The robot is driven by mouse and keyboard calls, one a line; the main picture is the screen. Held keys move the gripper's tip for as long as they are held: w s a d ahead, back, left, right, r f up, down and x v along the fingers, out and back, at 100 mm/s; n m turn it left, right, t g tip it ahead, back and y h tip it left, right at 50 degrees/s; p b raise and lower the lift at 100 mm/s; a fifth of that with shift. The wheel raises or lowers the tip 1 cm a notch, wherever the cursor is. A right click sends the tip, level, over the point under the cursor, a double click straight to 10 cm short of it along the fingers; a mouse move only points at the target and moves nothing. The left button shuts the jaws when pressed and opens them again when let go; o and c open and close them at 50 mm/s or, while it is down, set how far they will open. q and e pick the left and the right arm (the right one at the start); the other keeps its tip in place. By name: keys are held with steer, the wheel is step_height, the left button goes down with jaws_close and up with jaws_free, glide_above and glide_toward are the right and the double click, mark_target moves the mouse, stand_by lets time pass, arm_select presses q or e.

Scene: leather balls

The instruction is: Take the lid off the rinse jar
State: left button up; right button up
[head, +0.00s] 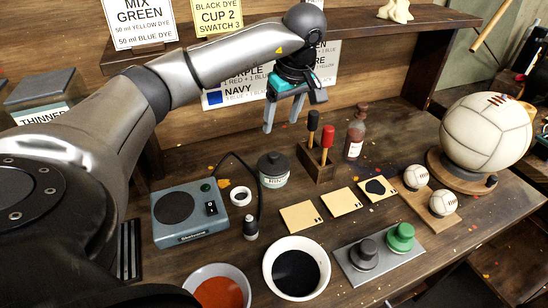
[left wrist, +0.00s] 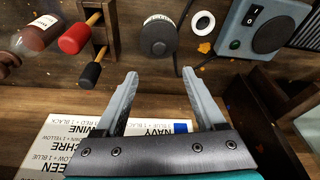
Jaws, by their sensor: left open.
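The rinse jar (head: 274,180) is a small pale-labelled jar standing upright on the bench, at the middle of the head view. Its dark round lid (head: 273,162) with a knob sits on top of it. The lid also shows from above in the left wrist view (left wrist: 159,36), beyond the fingertips. My left gripper (head: 281,126) is open and empty, its fingers pointing down, above and behind the jar and apart from it. The two open fingers also show in the left wrist view (left wrist: 160,73). My right gripper is not in view.
A wooden holder (head: 318,168) with red and black handled tools stands right of the jar, with a brown bottle (head: 355,135) beyond. A blue-grey hotplate (head: 190,212) and small white ring (head: 240,195) are left. A bowl of dark liquid (head: 296,268) is in front.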

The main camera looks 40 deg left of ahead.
arm_select(q)
glide_above(274, 154)
steer(key=d, duration=0.1)
steer(key=f, duration=0.6)
steer(key=shift+s+d+f+b, duration=0.15)
steer(key=shift+s+f+b, duration=0.1)
steer(key=shift+f+b, duration=0.1)
steer(key=shift+x, duration=2.65)
steer(key=shift+d, duration=0.2)
steer(key=shift+c, duration=0.4)
jaws_close()
